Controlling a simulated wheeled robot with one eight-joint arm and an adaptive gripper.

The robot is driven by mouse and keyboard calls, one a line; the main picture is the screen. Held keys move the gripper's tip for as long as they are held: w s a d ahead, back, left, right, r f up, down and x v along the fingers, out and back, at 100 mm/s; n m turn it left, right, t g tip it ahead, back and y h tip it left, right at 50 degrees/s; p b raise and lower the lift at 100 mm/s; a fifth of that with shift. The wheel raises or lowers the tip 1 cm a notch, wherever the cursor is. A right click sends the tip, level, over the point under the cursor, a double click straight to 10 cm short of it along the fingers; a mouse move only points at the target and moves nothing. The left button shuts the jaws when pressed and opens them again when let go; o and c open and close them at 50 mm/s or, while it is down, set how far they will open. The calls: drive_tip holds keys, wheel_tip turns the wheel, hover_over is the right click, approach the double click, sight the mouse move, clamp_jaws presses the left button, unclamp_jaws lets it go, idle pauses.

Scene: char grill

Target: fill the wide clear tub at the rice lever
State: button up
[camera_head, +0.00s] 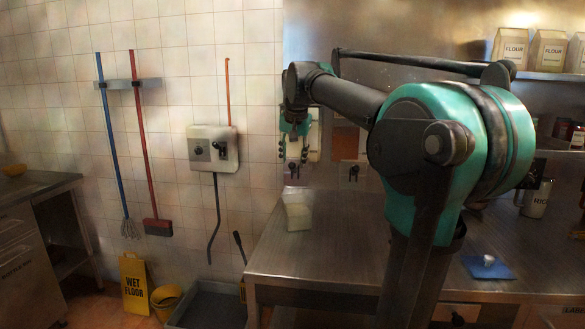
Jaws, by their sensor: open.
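A pale, see-through tub (298,212) stands on the left end of the steel counter, near the tiled wall. I cannot tell whether anything is in it. My gripper (294,156) is open and empty, pointing down above the tub and apart from it. Behind my gripper is a pale wall plate with a small dark lever (292,167), partly hidden by the fingers. A second dark lever (353,173) sits to its right, below an orange-brown panel. No rice label is readable at either lever. A metal canister (537,200) at the right shows the letters "RIC".
My arm blocks the middle of the counter (340,230). A blue cloth (487,267) with a small pale object lies at the front right. Flour bags (510,48) stand on the upper shelf. A wet-floor sign (134,285) and a grey floor basin (208,305) are at lower left.

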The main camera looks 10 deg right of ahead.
sight(292, 171)
drive_tip(key=shift+x, duration=2)
clamp_jaws()
